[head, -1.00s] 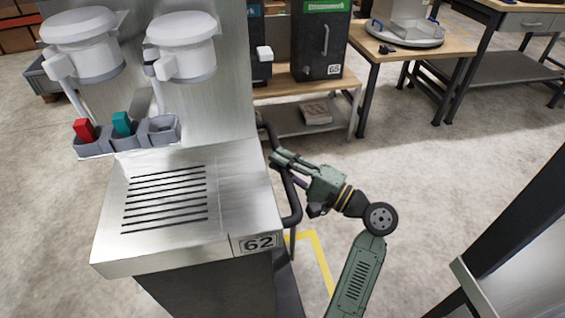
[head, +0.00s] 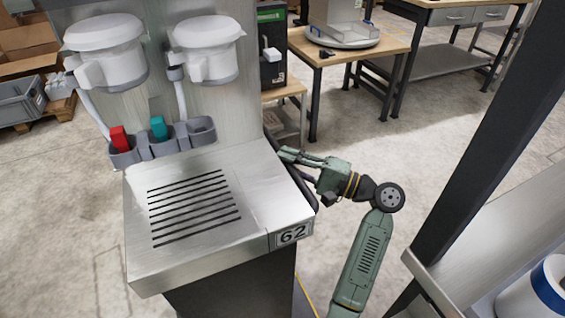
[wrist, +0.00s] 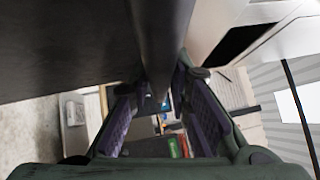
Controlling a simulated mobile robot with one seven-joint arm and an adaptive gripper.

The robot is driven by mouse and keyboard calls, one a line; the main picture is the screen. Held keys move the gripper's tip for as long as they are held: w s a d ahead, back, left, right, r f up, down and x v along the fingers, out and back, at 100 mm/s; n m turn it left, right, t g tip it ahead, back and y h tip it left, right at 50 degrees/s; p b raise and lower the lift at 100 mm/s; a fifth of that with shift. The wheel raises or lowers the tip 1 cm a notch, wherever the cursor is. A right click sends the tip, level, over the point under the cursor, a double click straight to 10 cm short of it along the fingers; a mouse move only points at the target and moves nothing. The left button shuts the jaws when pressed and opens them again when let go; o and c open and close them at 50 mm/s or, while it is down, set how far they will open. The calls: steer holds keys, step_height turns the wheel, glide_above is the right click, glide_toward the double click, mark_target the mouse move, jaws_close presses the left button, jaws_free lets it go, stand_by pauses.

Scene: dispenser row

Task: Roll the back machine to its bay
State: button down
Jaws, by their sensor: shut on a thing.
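The machine numbered 62 (head: 212,205) fills the left and middle of the head view. It is a steel dispenser with a slotted drip tray, two white lidded containers and a dark lower body. A dark bar handle (head: 304,188) runs along its right side. My gripper (head: 284,156) is shut on this handle, at its far part. In the wrist view the dark bar (wrist: 160,35) passes between my two purple-padded fingers (wrist: 158,88). The exact contact is partly hidden. A short piece of yellow floor line (head: 304,298) shows below the machine's right side; most of it is hidden.
A dark machine (head: 271,55) stands on a wooden-topped bench behind. Wooden tables (head: 390,45) stand at the back. A dark post (head: 490,130) and a pale counter (head: 470,255) are close on the right. A grey crate (head: 18,103) is at far left. Floor between is open.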

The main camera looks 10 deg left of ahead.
steer(key=shift+s+a, duration=0.1)
steer(key=c, duration=1.5)
jaws_free()
steer(key=v, duration=0.7)
steer(key=shift+d, duration=0.3)
steer(key=shift+a, duration=0.1)
